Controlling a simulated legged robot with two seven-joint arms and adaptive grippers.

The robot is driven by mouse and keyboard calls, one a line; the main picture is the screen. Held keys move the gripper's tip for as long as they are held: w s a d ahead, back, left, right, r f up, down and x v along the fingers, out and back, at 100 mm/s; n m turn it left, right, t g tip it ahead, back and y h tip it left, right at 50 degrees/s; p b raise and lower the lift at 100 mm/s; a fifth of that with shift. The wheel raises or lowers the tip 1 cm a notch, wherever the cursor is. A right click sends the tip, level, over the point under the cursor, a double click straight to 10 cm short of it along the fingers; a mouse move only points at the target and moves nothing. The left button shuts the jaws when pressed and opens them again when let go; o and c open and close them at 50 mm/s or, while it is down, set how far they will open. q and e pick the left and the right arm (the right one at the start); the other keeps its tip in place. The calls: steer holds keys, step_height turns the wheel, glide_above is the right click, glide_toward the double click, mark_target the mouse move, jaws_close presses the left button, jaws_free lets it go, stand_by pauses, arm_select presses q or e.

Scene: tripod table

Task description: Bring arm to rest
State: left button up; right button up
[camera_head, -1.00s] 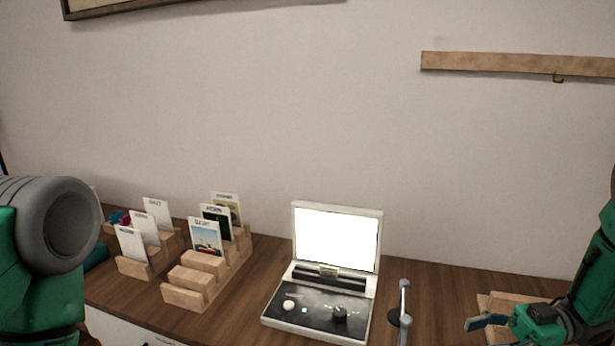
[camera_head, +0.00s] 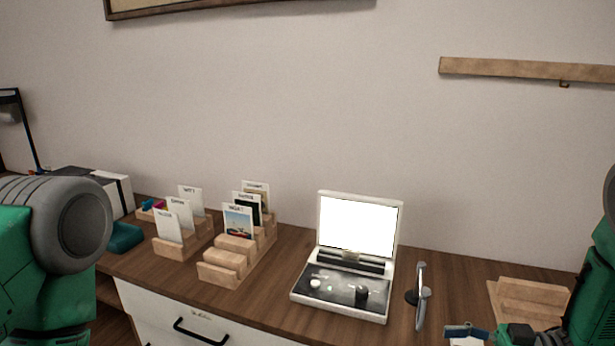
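My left arm (camera_head: 60,235) comes in at the left edge. Only its green link and a big grey joint show, and its gripper is outside the picture. My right arm (camera_head: 598,290) comes down at the right edge. My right gripper (camera_head: 472,332) is at the bottom edge, in front of the wooden block and right of the white device. It is partly cut off, and I cannot tell whether its fingers are apart or together. I see nothing clearly held in it.
A white open device with a bright screen (camera_head: 358,226) stands on the wooden desk (camera_head: 262,302). A grey metal stand (camera_head: 421,295) is right of it, and a stepped wooden block (camera_head: 530,300) farther right. Card holders (camera_head: 222,274) stand left. A lamp (camera_head: 22,125) is far left.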

steer(key=s+a+f+m+t+h, duration=0.1)
steer(key=s+f+m+t+h, duration=0.1)
steer(key=f+m+h, duration=0.4)
steer(key=s+a+f+m+t+h, duration=0.1)
steer(key=s+f+m+h, duration=0.25)
steer(key=f, duration=0.55)
arm_select(q)
steer(key=shift+s+f+b, duration=0.1)
steer(key=shift+f+b, duration=0.4)
arm_select(e)
steer(key=s+d+f+m+g+h, duration=0.1)
steer(key=s+f+m+g+h, duration=0.1)
steer(key=s, duration=0.8)
steer(key=s+d+f+m+g+h, duration=0.1)
steer(key=s+g+h, duration=0.3)
steer(key=s, duration=0.6)
steer(key=shift+s+d+f+m+g+h, duration=0.3)
steer(key=shift+s+f+m+h, duration=0.1)
steer(key=shift+f+m+h, duration=0.4)
steer(key=shift+d, duration=0.1)
